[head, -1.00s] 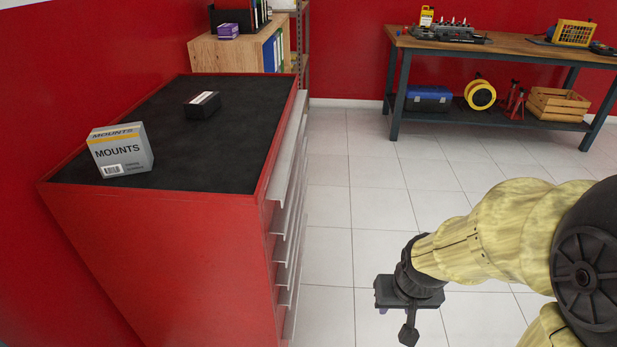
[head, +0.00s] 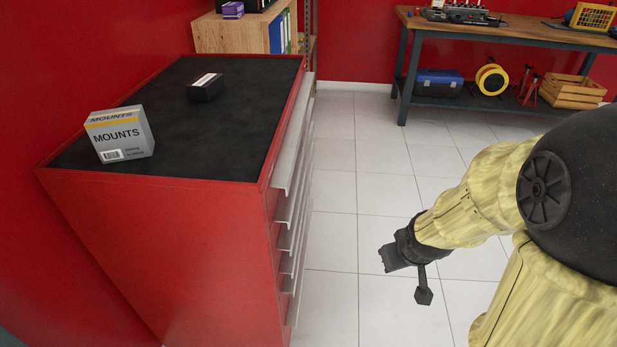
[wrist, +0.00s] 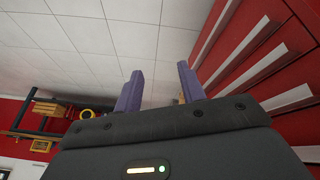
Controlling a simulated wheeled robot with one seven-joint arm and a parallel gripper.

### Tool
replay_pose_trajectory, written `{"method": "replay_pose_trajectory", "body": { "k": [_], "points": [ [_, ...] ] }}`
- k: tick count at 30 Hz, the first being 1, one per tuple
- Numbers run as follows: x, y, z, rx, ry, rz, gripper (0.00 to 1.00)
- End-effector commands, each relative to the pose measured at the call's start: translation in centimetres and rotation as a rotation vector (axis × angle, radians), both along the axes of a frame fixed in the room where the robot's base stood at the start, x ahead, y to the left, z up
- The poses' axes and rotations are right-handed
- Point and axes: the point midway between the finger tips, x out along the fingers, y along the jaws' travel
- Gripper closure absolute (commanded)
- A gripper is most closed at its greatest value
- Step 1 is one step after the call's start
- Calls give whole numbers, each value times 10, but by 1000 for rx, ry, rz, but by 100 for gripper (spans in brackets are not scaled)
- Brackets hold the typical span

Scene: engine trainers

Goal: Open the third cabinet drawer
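The red cabinet (head: 165,245) stands at the left in the head view, its drawer front turned to the right and seen edge-on. Its long pale drawer handles (head: 290,208) stick out in a stack; all drawers look shut. In the wrist view the red drawer fronts with silver handles (wrist: 262,70) fill the right side. My gripper (head: 392,258) hangs to the right of the cabinet over the floor, apart from it. In the wrist view its two purple fingers (wrist: 158,88) are spread with nothing between them. Which handle is the third is hard to tell from the wrist view.
A grey MOUNTS box (head: 120,135) and a small black box (head: 205,88) lie on the cabinet top. A workbench (head: 520,34) stands at the back right. The tiled floor (head: 345,190) between cabinet and bench is clear.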

Motion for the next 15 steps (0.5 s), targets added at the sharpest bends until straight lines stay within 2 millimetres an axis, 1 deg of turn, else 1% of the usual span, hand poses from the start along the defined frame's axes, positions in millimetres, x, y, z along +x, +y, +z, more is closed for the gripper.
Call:
{"method": "replay_pose_trajectory", "body": {
  "k": [1, 3, 6, 9, 12, 15],
  "points": [
    [19, 0, -6, -36, -49, 84, 60],
    [46, 1, -10, -93, -136, 219, 60],
    [82, 7, -15, -177, -263, 411, 60],
    [113, 17, -19, -257, -395, 595, 60],
    [138, 29, -22, -338, -533, 767, 60],
    [158, 44, -26, -415, -680, 926, 60]
  ]
}}
